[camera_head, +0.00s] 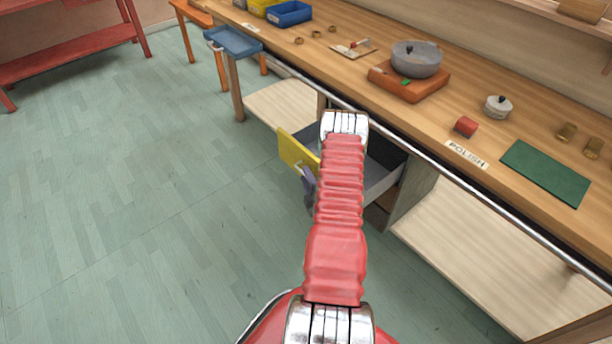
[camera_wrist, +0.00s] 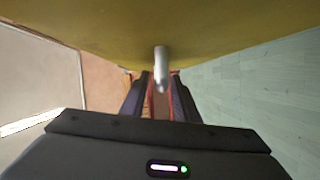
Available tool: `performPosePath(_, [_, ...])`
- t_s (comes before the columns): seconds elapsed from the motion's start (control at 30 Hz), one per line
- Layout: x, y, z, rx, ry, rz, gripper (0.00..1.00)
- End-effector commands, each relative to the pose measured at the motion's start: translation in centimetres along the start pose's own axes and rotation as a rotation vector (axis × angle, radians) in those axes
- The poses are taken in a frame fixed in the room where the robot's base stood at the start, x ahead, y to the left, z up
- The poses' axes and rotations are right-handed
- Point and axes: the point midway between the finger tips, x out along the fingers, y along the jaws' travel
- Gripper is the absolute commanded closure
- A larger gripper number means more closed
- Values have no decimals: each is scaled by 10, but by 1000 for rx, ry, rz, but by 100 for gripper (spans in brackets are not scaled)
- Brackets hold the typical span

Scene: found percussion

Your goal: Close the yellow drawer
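The yellow drawer (camera_head: 297,152) is pulled out from under the workbench, its yellow front facing left in the head view. Its grey tray shows behind my arm, which hides part of it. My gripper (camera_head: 309,186) is at the outer side of the yellow front, partly hidden by my arm. In the wrist view the yellow front (camera_wrist: 75,28) fills the top, with a pale metal handle (camera_wrist: 160,62) sticking out. My gripper's fingers (camera_wrist: 161,88) are a little apart, with a narrow gap between them. The handle's end is in line with this gap; contact cannot be told.
The workbench (camera_head: 350,80) carries a pot (camera_head: 417,58) on an orange board, a green mat (camera_head: 546,172), a red block (camera_head: 466,126) and a small lidded pot (camera_head: 498,106). A blue tray (camera_head: 233,42) juts out at the left end. The floor left of the drawer is clear.

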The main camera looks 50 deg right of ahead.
Motion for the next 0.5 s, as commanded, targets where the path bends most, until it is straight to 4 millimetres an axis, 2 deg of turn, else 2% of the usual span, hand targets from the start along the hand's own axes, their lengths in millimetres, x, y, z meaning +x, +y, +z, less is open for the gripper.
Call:
performPosePath(0.13, [10, 0, 0, 1, -1, 0, 72])
performPosePath(0.43, [11, 0, 0, 1, -1, 0, 72])
performPosePath(0.5, [11, 0, 0, 1, -1, 0, 77])
